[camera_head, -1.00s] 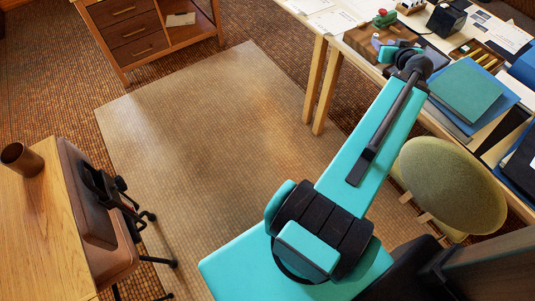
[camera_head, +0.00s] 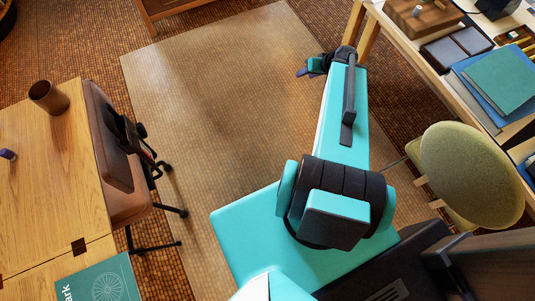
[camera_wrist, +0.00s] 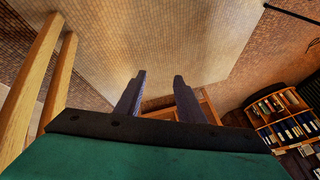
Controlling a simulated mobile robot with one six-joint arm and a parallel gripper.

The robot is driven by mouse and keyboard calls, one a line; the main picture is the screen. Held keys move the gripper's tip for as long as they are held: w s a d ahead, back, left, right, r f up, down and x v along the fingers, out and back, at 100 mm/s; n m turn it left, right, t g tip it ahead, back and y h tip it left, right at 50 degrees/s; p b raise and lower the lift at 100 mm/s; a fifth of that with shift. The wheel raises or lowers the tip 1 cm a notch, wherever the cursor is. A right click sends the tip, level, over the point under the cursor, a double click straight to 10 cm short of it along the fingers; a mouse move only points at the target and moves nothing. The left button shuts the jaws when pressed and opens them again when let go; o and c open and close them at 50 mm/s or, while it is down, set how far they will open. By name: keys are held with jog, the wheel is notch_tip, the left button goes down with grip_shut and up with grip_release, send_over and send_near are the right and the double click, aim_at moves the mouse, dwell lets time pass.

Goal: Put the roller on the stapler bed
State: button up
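My gripper (camera_head: 303,70) is out over the pale mat, left of the right-hand table. In the wrist view its two dark fingers (camera_wrist: 160,82) stand apart with nothing between them. A small pale cylinder (camera_head: 417,11) sits on a brown wooden block (camera_head: 436,21) on the right table. A small purple upright piece (camera_head: 7,154) stands at the left edge of the left table. I cannot tell whether either is the roller, and I cannot make out a stapler bed.
The left table (camera_head: 40,200) holds a brown cup (camera_head: 48,97) and a green book (camera_head: 97,281). A brown chair (camera_head: 107,140) stands against it. A green-yellow chair (camera_head: 470,175) stands by the right table (camera_head: 405,42), which holds blue folders (camera_head: 500,85). The mat (camera_head: 220,80) is clear.

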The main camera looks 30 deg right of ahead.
jog(key=s+a+f+n+g+y, duration=0.1)
jog(key=s+a+f+g, duration=0.25)
jog(key=a+f, duration=0.45)
jog(key=s+a+f+n+g+y, duration=0.1)
jog(key=s+a+f+g, duration=0.3)
jog(key=a, duration=0.8)
jog(key=s+a+f+g+h, duration=0.1)
jog(key=s+a+f, duration=0.1)
jog(key=s, duration=0.3)
jog(key=s+a+f+n+g+h, duration=0.1)
jog(key=s+a+f+g, duration=0.1)
jog(key=s, duration=0.4)
jog(key=s+a+f+g+h, duration=0.1)
jog(key=s+a+f, duration=0.3)
jog(key=s+a, duration=0.1)
jog(key=shift+s+a+n+h, duration=0.3)
jog(key=shift+s+n, duration=0.1)
jog(key=shift+s, duration=0.2)
